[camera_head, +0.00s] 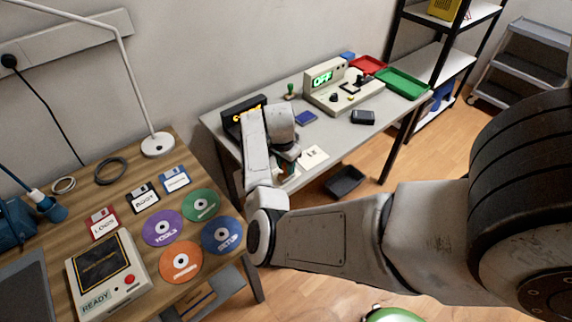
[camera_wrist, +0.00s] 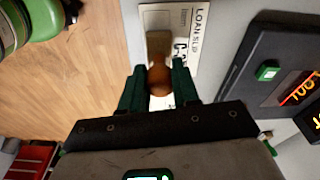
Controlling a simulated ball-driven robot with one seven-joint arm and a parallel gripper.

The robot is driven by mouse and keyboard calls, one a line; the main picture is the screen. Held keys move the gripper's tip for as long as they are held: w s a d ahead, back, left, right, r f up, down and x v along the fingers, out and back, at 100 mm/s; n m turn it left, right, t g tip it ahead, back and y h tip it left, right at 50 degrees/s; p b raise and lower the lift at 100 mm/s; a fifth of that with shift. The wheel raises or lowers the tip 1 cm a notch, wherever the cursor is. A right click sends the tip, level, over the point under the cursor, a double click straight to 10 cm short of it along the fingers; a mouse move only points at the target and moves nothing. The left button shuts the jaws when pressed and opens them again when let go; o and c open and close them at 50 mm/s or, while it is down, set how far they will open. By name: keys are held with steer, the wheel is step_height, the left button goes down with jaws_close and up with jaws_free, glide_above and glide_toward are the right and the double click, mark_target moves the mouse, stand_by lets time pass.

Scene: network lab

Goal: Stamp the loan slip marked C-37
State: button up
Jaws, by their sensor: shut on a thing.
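In the wrist view, my gripper (camera_wrist: 160,82) has its green fingers shut on a stamp (camera_wrist: 159,76) with a round brown knob and a wooden block. The stamp is over a white loan slip (camera_wrist: 185,22) headed "LOAN SLIP" and hides part of it. The code on the slip reads "C-3"; its last character is covered. I cannot tell whether the stamp touches the paper. In the head view, my gripper (camera_head: 286,158) is low over the grey table's front left part, with white paper (camera_head: 314,157) just right of it. The held stamp is mostly hidden there.
On the grey table (camera_head: 340,133) are a dark box with an amber display (camera_head: 232,127), a green-handled object (camera_head: 290,92), a blue pad (camera_head: 306,118), a beige device reading "OFF" (camera_head: 322,92), a black box (camera_head: 363,117), and red (camera_head: 370,64) and green trays (camera_head: 404,83).

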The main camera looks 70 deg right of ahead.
steer(key=shift+r+p, duration=2.55)
steer(key=shift+r, duration=0.65)
steer(key=shift+w+f, duration=0.1)
